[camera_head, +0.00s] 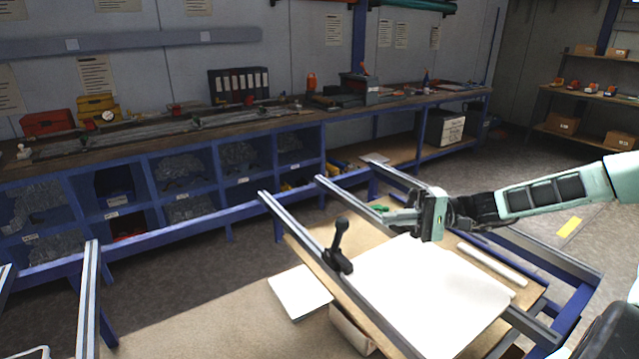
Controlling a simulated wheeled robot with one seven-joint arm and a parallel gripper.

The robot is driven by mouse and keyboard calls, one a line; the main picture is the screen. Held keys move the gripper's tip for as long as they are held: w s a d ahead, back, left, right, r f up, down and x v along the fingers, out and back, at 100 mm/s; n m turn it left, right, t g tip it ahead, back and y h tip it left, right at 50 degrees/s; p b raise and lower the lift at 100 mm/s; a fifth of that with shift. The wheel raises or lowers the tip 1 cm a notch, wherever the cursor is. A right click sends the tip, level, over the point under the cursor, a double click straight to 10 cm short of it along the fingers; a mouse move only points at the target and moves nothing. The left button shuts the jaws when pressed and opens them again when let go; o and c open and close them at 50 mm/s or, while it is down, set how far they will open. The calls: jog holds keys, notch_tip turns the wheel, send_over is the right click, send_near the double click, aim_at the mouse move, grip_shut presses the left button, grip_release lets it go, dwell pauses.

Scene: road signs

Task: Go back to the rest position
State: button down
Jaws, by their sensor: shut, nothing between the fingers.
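My gripper (390,222) is at the right of the middle, at the end of my pale green arm, which reaches in from the right edge. Its fingers point left and are shut with nothing between them. It is above the far part of a blue-framed work table (565,262) with metal rails. A large white sheet (430,295) lies on this table, nearer to me than the gripper. A black clamp handle (338,248) stands on the rail to the left of the sheet.
A white rod (492,264) lies right of the sheet. A white square panel (300,291) is left of the rail. A long workbench (200,137) with blue compartments runs along the back wall. Shelves (590,95) with boxes stand at the far right.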

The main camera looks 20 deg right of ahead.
jog(key=s+a+n+g+h, duration=0.1)
jog(key=a+g, duration=0.1)
jog(key=a, duration=0.1)
jog(key=s+a+f+n+g, duration=0.1)
jog(key=s+a+g, duration=0.1)
jog(key=a, duration=0.2)
jog(key=s+a+n+g+h, duration=0.1)
jog(key=a+g, duration=0.1)
jog(key=a, duration=0.1)
jog(key=shift+s+a+f+h, duration=0.2)
jog(key=shift+f+h, duration=0.1)
jog(key=shift+f, duration=0.1)
jog(key=s+a+n+g+h, duration=0.3)
jog(key=s+a+g+h, duration=0.15)
jog(key=s+a, duration=0.25)
jog(key=s+a+r+n+t+h, duration=0.2)
jog(key=s+r+n+h, duration=0.1)
jog(key=s, duration=0.4)
jog(key=s+a+r+n+t+h, duration=0.3)
jog(key=s+h, duration=0.3)
jog(key=s, duration=0.2)
jog(key=shift+s+a+r, duration=0.15)
jog(key=shift+s+r, duration=0.05)
jog(key=shift+r, duration=0.05)
